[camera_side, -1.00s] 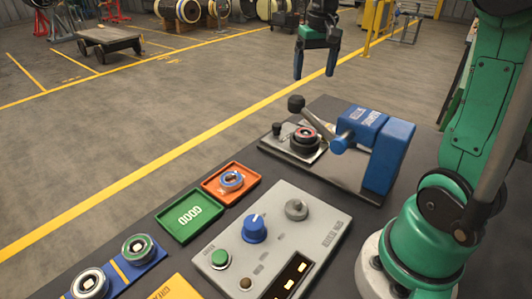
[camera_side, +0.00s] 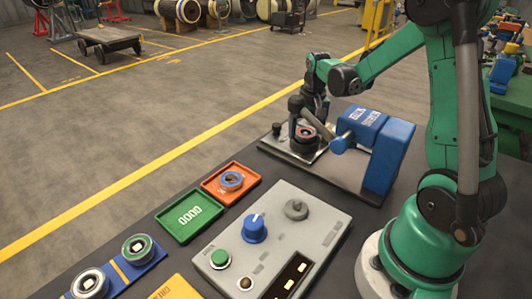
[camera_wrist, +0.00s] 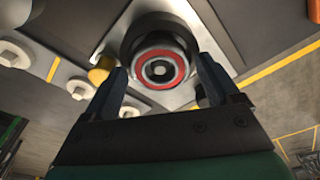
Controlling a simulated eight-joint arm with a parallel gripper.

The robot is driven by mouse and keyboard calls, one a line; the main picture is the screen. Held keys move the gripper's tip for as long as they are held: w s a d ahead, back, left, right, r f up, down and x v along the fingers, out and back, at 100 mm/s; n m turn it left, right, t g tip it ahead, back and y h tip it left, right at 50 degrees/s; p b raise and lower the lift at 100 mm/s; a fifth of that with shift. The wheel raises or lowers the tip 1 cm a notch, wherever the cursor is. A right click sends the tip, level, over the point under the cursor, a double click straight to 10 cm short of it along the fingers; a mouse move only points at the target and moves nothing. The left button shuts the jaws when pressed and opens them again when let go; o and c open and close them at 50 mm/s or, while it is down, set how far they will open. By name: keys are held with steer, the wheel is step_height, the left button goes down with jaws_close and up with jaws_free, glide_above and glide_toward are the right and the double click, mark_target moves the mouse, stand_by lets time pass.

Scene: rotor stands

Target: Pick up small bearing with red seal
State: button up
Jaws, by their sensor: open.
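The small bearing with red seal (camera_wrist: 160,67) shows in the wrist view as a dark ring with a red band around a central post. In the side view the bearing (camera_side: 305,132) sits on a metal fixture plate (camera_side: 289,147) in front of the blue machine. My gripper (camera_wrist: 160,80) is open, one finger on each side of the bearing in the wrist view. Whether the fingers touch it or are still above it cannot be told.
A blue machine (camera_side: 375,140) stands right of the fixture. An orange tray (camera_side: 226,187) with a blue-ringed bearing, a green tray (camera_side: 190,216), a blue rack (camera_side: 144,265) with bearings and a grey control panel (camera_side: 285,240) lie in front.

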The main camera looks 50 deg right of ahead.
steer(key=shift+c, duration=0.2)
steer(key=c, duration=1.1)
steer(key=shift+r, duration=0.1)
